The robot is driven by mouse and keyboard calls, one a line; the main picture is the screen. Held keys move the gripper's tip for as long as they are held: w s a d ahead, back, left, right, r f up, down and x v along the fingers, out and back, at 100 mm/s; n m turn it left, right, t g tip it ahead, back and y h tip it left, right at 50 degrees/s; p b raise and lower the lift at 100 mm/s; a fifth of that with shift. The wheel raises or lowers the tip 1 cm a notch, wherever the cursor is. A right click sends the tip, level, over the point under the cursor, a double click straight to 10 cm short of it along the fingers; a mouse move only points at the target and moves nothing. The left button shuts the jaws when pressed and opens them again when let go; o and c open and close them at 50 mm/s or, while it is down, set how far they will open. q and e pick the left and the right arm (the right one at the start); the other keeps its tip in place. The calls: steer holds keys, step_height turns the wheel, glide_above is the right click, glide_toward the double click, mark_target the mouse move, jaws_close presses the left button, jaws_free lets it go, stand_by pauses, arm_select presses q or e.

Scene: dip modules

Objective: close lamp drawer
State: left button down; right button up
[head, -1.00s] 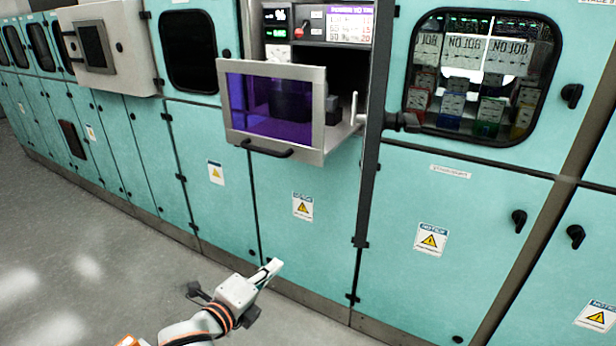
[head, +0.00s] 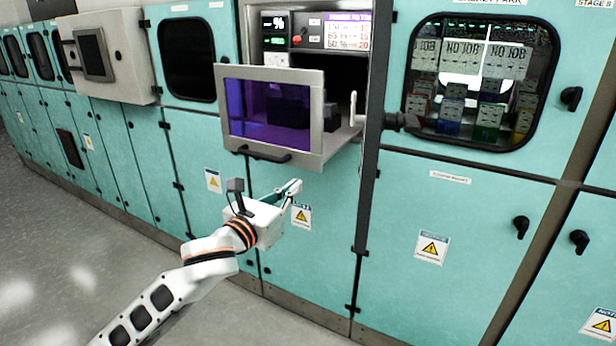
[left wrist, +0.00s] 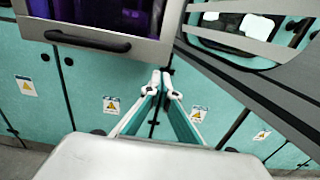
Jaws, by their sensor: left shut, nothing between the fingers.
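The lamp drawer (head: 318,112) is pulled out of the teal cabinet. It has a grey metal frame, a dark purple window and a black handle (head: 264,154) along its lower edge. The drawer's lower front and handle also show at the top left of the left wrist view (left wrist: 88,38). My left gripper (head: 297,187) is shut and empty, below the drawer and apart from it, in front of the lower cabinet door. In the left wrist view its fingertips (left wrist: 161,78) meet, to the right of and below the handle. My right gripper is not in view.
A control panel with a red knob (head: 297,40) sits above the drawer. A dark vertical post (head: 372,150) and a grey crank-like handle (head: 354,112) stand at the drawer's right. A windowed cabinet (head: 478,80) is farther right. Open floor (head: 60,260) lies at the left.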

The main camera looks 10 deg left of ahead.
mark_target(314, 170)
arm_select(q)
steer(key=x, duration=0.7)
steer(key=shift+w, duration=0.15)
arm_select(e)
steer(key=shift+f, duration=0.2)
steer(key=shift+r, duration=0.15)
